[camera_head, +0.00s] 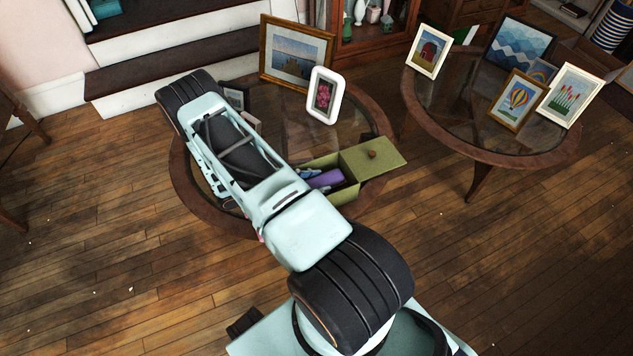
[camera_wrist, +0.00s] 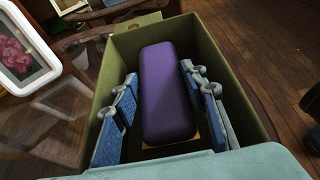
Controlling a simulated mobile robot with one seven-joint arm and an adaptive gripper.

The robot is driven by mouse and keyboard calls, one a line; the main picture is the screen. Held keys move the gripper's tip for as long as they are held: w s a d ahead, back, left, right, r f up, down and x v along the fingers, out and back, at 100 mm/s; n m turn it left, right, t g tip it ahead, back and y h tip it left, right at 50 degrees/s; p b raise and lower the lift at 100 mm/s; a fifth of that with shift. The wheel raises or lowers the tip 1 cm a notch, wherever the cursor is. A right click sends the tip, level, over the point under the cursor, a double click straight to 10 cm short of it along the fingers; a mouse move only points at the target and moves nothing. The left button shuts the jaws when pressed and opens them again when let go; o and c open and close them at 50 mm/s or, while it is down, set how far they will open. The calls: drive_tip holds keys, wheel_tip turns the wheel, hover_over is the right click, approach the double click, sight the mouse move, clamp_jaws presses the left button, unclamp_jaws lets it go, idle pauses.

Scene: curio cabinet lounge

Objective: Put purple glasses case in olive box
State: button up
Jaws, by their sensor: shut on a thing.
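The purple glasses case (camera_wrist: 168,95) lies lengthwise inside the open olive box (camera_wrist: 228,85), below its rim. My gripper (camera_wrist: 159,80) reaches into the box with one blue-padded finger on each side of the case and is shut on it. In the head view the purple case (camera_head: 326,180) shows partly inside the box (camera_head: 346,195), beside my gripper (camera_head: 311,174). My arm hides the box's left part. I cannot tell whether the case touches the box floor. A yellow-orange patch shows beneath its near end.
The box stands on a round glass table (camera_head: 371,115) with a wooden rim. A white-framed picture (camera_head: 324,95) and a wood-framed picture (camera_head: 296,53) stand behind. A second round table (camera_head: 465,125) holds several framed pictures.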

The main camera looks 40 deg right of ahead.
drive_tip(key=shift+o, duration=0.2)
drive_tip(key=shift+a+f+b, duration=0.1)
drive_tip(key=shift+f+b, duration=0.5)
drive_tip(key=shift+f, duration=0.05)
drive_tip(key=o, duration=1)
drive_tip(key=shift+o, duration=0.8)
drive_tip(key=shift+s+a+f, duration=0.1)
drive_tip(key=shift+s+f, duration=0.05)
drive_tip(key=shift+r+p, duration=0.45)
drive_tip(key=shift+p, duration=0.1)
drive_tip(key=p+v, duration=0.2)
drive_tip(key=v, duration=1)
drive_tip(key=shift+w+r, duration=0.25)
drive_tip(key=shift+r, duration=0.1)
